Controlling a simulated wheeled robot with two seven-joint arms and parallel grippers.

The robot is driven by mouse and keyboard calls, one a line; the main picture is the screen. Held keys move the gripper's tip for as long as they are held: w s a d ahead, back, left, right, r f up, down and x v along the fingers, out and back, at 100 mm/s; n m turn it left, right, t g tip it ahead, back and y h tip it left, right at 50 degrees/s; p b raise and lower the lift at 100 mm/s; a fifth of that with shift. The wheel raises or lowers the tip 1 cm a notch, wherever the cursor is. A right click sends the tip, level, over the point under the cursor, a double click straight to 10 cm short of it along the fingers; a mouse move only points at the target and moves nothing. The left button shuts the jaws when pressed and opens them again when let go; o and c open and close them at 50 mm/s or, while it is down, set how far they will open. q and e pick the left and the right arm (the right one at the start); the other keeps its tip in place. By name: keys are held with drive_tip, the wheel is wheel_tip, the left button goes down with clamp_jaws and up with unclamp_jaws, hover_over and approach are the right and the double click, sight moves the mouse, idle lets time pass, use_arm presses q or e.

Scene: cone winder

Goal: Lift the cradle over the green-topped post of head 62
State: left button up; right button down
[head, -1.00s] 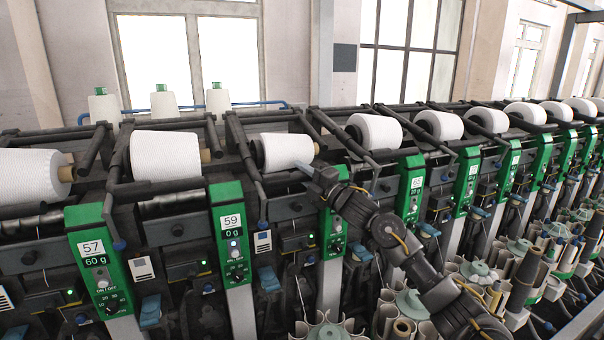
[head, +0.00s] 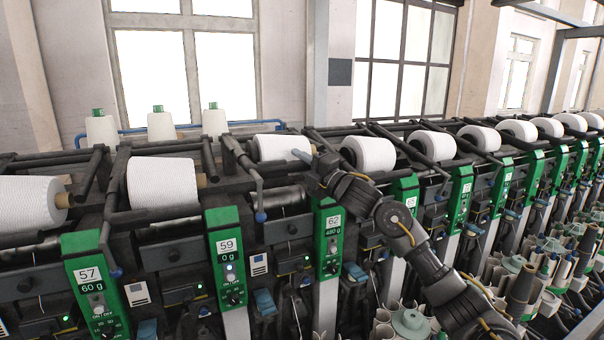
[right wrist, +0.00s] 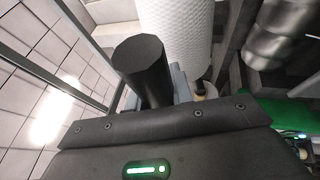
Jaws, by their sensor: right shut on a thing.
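The green-topped post (head: 333,222) of head 62 shows "62" and "480 g". Up and left of it, the cradle (head: 244,168) of head 62, a dark arm with a blue knob, carries a white cone (head: 272,148). The cone stands clear above the grey drum (head: 284,196). My right gripper (head: 304,158) is at the cone's right end, above the post. In the right wrist view it is shut on a dark round bar (right wrist: 143,66) of the cradle. The white cone (right wrist: 182,35) is just beyond. The fingertips are mostly hidden. My left gripper is out of view.
Head 59's post (head: 225,240) and its cone (head: 163,184) stand to the left. Another cone (head: 369,153) is close on the right, behind my arm. Several white cones stand on top at the back (head: 160,125). Free air lies above the cradles.

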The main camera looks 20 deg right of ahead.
idle(0.3)
drive_tip(key=c, duration=1.2)
unclamp_jaws()
drive_tip(key=shift+c, duration=0.2)
drive_tip(key=b+v, duration=0.5)
drive_tip(key=v, duration=0.6)
drive_tip(key=shift+a, duration=0.15)
